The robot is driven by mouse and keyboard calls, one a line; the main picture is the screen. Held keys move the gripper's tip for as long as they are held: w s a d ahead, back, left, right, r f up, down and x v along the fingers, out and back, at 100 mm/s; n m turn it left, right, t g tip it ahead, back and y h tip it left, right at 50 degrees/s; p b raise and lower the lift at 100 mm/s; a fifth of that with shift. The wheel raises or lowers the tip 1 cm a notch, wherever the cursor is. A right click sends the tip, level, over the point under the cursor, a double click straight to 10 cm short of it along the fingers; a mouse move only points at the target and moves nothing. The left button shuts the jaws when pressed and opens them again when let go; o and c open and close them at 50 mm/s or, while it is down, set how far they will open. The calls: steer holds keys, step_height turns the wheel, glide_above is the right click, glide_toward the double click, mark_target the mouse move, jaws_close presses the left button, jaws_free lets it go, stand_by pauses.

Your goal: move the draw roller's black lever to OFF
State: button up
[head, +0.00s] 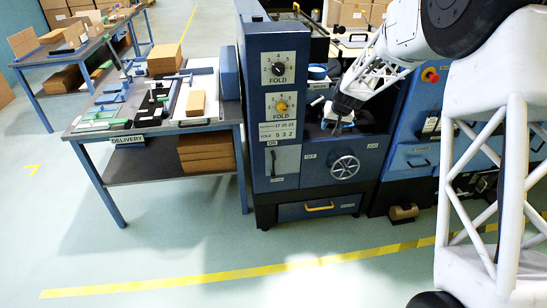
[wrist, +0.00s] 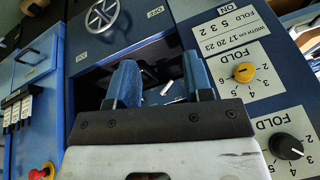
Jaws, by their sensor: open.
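A dark upright bar (head: 273,162), which looks like the black lever, shows on the blue machine's front below a label reading ON. A small label (head: 310,157), apparently reading OFF, is to its right, beside the handwheel. In the wrist view the OFF label (wrist: 155,13) is at the top. The lever itself cannot be made out there. My gripper (head: 338,125) is over the machine's dark recess, above the handwheel and apart from the dark bar. Its blue fingers (wrist: 161,84) are open, with small pale and metal parts visible between them; whether these touch is unclear.
The spoked handwheel (head: 345,167) projects below the recess. Two FOLD dials, one black (head: 278,69) and one yellow (head: 281,106), are on the left panel. A red button (head: 430,75) is at right. The delivery table (head: 92,128) stands left; open floor lies in front.

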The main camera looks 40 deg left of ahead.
steer(key=a+f, duration=0.9)
steer(key=a, duration=0.2)
steer(key=n, duration=0.2)
glide_above(274, 155)
steer(key=d, duration=0.2)
step_height(274, 155, down, 12)
steer(key=shift+s+d+r+y, duration=0.2)
steer(key=shift+s+y, duration=0.1)
steer(key=shift+s, duration=0.1)
steer(key=shift+f, duration=0.2)
steer(key=shift+x, duration=3.7)
steer(key=shift+s, duration=0.15)
jaws_close()
